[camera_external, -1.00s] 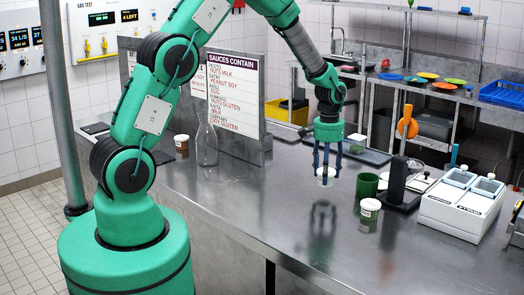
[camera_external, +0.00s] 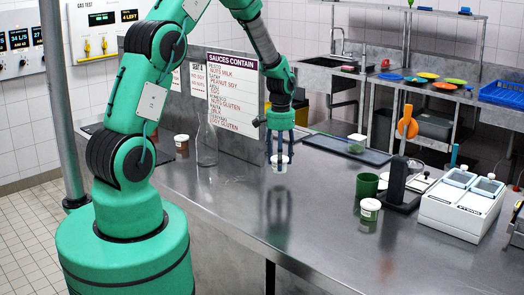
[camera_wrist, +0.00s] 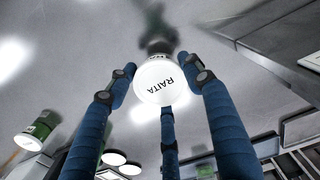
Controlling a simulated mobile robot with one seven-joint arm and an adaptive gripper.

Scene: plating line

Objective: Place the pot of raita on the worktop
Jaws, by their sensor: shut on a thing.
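The pot of raita (camera_external: 279,163) is a small white pot. In the wrist view its white lid reads RAITA (camera_wrist: 161,82). My gripper (camera_external: 279,158) has blue fingers shut around it, and it also shows in the wrist view (camera_wrist: 160,88). The pot looks upright and appears held above the worktop (camera_external: 300,215), a shiny steel surface; the exact gap is hard to tell.
A glass bottle (camera_external: 207,145) and a brown pot (camera_external: 181,144) stand at left by the sauces sign (camera_external: 235,92). A dark tray (camera_external: 350,150) lies behind. The worktop's middle front is clear.

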